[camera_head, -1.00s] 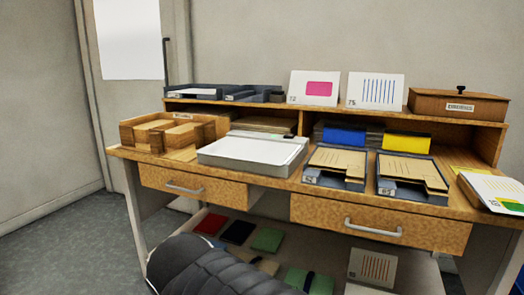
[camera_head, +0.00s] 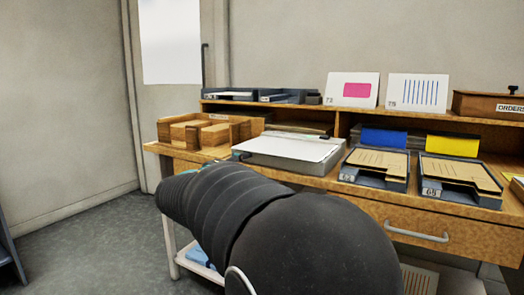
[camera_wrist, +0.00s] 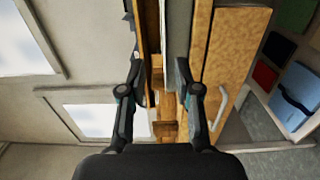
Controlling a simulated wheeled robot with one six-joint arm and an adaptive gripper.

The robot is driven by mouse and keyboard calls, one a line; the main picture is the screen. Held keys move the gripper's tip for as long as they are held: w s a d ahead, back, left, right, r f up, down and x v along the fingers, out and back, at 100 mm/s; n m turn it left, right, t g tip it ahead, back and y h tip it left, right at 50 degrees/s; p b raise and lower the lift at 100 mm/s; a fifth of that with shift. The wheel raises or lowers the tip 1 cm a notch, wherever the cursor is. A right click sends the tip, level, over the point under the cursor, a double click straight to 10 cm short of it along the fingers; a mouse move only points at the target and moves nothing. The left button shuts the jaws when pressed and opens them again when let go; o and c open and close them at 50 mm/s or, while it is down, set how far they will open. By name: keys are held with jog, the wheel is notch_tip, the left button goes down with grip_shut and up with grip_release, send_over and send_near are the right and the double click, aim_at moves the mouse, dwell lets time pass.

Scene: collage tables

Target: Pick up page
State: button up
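Which sheet is the page, I cannot tell. Tan sheets lie in two dark trays, numbered 62 (camera_head: 377,160) and 65 (camera_head: 461,173), on the desk. Two white cards stand on the upper shelf: one with a pink block (camera_head: 353,90), one with blue lines (camera_head: 417,93). A white sheet-like surface tops the flat device (camera_head: 289,149) at the desk's middle. My gripper (camera_wrist: 156,78) is open in the wrist view, its fingers apart with nothing between them. Beyond them is the desk's wooden sorter (camera_wrist: 166,105). In the head view my dark arm hides the gripper.
A wooden sorter (camera_head: 208,132) stands at the desk's left end. Blue (camera_head: 384,137) and yellow (camera_head: 452,145) labels front the shelf slots. A box marked ORDERS (camera_head: 489,104) sits upper right.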

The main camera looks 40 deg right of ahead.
send_near(270, 154)
jog(key=x, duration=0.4)
jog(key=p+x, duration=0.1)
jog(key=x, duration=0.4)
jog(key=shift+d, duration=0.2)
grip_shut()
